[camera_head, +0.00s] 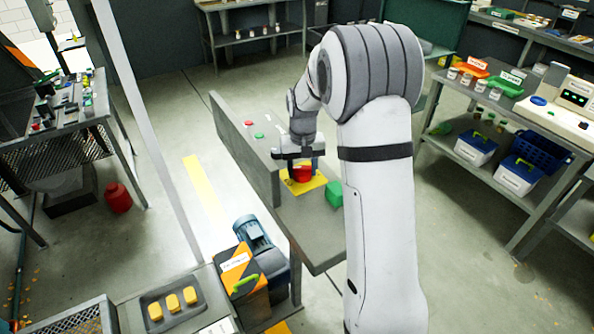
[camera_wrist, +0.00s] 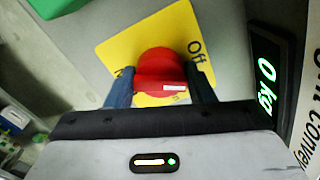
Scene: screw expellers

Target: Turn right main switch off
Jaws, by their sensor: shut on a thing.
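The main switch is a red rotary knob (camera_wrist: 160,70) on a yellow plate (camera_wrist: 118,45) in the wrist view. The word "Off" shows on the plate at the knob's upper right; other lettering at the lower left is mostly hidden. A white mark on the knob points toward the lower right of the picture. My gripper (camera_wrist: 160,92) has its two blue fingers on either side of the knob, shut on it. In the head view the knob (camera_head: 301,174) and plate (camera_head: 318,182) sit on a grey panel, partly hidden by my gripper (camera_head: 300,165).
A green block (camera_head: 334,194) stands right of the plate. A display reading "0 kg" (camera_wrist: 265,85) is close at the right in the wrist view.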

